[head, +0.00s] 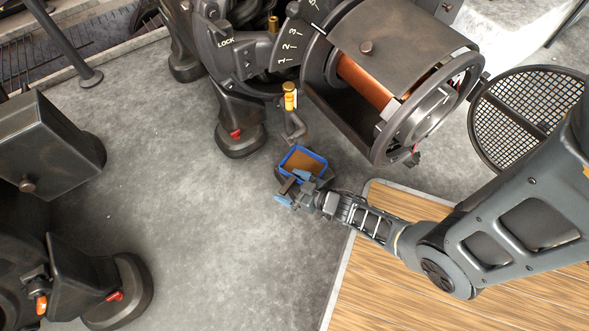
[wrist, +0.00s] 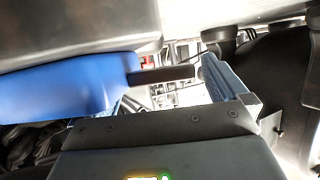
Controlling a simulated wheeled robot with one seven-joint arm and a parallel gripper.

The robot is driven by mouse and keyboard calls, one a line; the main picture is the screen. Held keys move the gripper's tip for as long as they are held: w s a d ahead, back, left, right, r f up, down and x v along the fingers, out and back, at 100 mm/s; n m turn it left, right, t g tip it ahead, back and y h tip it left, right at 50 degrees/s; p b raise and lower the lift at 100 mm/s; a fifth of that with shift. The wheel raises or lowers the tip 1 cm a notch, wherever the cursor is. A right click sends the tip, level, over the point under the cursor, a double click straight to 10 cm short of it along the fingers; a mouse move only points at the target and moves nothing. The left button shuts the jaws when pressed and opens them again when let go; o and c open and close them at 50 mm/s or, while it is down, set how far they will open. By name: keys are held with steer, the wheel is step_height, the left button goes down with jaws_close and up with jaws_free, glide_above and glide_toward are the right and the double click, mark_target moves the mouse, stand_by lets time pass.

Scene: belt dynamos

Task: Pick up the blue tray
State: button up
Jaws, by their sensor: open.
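The blue tray (head: 322,158) has a blue rim and a brown inside. It is at the middle of the head view, below the large drum machine. In the wrist view its blue side (wrist: 65,92) fills the left. A short dark bar (wrist: 165,74) sticks out from it, in line with the gap between my fingers. My gripper (head: 292,188) is open at the near side of the tray. In the wrist view the blue-padded fingers (wrist: 178,93) stand apart. I cannot tell whether either finger touches the tray or bar.
A dark drum machine (head: 400,45) with a copper coil stands just behind and right of the tray. A curved pipe with a yellow top (head: 290,98) is close behind it. A round mesh disc (head: 510,115) is at right. Grey floor (head: 170,160) lies open to the left.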

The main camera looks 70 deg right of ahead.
steer(key=c, duration=1.1)
steer(key=shift+c, duration=0.2)
steer(key=shift+r, duration=0.2)
